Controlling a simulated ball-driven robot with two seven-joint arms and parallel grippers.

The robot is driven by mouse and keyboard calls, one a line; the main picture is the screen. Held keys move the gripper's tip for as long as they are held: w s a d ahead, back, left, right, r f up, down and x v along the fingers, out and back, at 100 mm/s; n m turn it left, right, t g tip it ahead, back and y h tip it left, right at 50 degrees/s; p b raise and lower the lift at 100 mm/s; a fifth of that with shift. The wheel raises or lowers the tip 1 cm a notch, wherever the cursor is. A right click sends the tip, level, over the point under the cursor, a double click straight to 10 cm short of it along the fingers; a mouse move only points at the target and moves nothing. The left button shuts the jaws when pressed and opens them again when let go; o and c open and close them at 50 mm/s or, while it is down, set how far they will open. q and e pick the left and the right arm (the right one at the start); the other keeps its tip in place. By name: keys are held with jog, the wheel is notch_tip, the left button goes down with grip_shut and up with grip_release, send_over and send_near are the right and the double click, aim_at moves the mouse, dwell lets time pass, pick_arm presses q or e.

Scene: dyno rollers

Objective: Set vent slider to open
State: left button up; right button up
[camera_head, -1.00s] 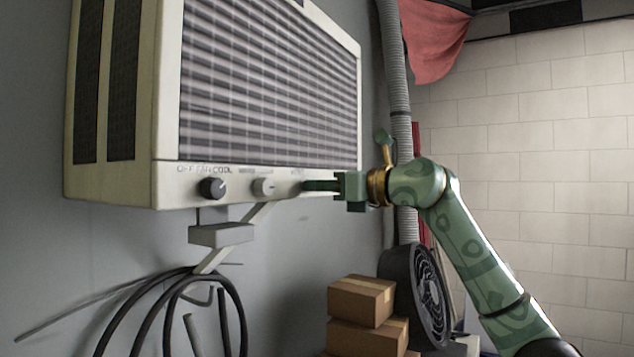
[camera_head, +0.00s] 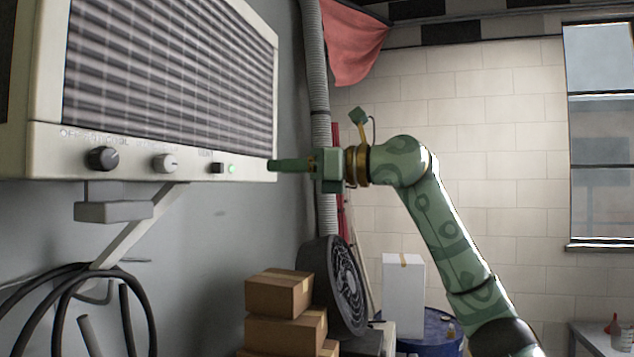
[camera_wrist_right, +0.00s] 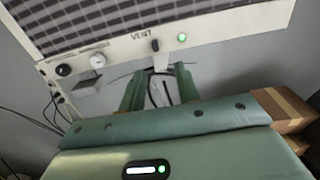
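The wall-mounted air unit (camera_head: 52,150) has a control strip along its lower front. The vent slider (camera_head: 218,168) is a small dark knob on that strip, beside a lit green light (camera_head: 231,168). In the right wrist view the vent slider (camera_wrist_right: 155,45) sits below the word VENT, left of the green light (camera_wrist_right: 182,37). My green right gripper (camera_head: 270,165) is at the strip's right end, clear of the slider. In the right wrist view my right gripper (camera_wrist_right: 160,76) has its two fingers apart with nothing between them. My left gripper is not in view.
A dark knob (camera_head: 102,158) and a white knob (camera_head: 165,162) are left of the slider. Cardboard boxes (camera_head: 279,292), a round fan (camera_head: 340,285) and a grey duct (camera_head: 317,80) stand beyond. Coiled cables (camera_head: 70,290) hang below the unit.

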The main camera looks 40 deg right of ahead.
jog(key=b+v, duration=0.1)
jog(key=v, duration=0.4)
jog(key=shift+s+d, duration=0.15)
jog(key=shift+s, duration=0.05)
dwell(0.4)
